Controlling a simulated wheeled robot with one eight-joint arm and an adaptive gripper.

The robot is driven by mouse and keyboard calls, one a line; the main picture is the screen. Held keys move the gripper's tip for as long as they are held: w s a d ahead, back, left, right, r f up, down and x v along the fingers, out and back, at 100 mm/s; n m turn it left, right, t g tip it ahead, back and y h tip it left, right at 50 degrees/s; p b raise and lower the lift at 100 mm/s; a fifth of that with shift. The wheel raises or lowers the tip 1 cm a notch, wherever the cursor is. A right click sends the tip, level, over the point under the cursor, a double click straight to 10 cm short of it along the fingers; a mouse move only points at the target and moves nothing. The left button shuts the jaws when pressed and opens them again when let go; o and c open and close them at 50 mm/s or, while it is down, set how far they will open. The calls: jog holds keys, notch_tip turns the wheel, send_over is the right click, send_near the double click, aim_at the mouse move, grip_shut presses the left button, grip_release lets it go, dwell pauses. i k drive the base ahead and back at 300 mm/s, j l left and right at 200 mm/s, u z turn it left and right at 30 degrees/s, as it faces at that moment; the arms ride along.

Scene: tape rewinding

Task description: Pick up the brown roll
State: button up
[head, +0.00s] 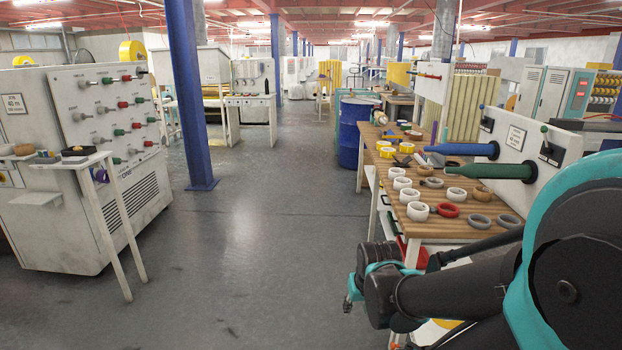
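Several tape rolls lie on a wooden-topped workbench (370,160) at the right. A tan-brown roll (432,183) lies flat among them, near a white roll (402,183). Another small brownish, rounded thing (24,149) sits on the left machine's ledge; I cannot tell if it is a tape roll. My arm comes in from the lower right. My gripper (352,291) is low in front of the bench's near left corner, apart from the rolls. It is small and partly hidden by my wrist, so its fingers are unclear.
A blue barrel (352,132) stands behind. A blue pillar (188,95) stands left of the clear floor (260,240).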

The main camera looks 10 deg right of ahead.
aim_at(415, 136)
jog(key=i, duration=5.65)
jog(key=i+z, duration=0.1)
jog(key=i, duration=0.7)
jog(key=i+j+z, duration=0.15)
jog(key=i, duration=0.65)
jog(key=i+j+z, duration=0.1)
jog(key=z, duration=1.8)
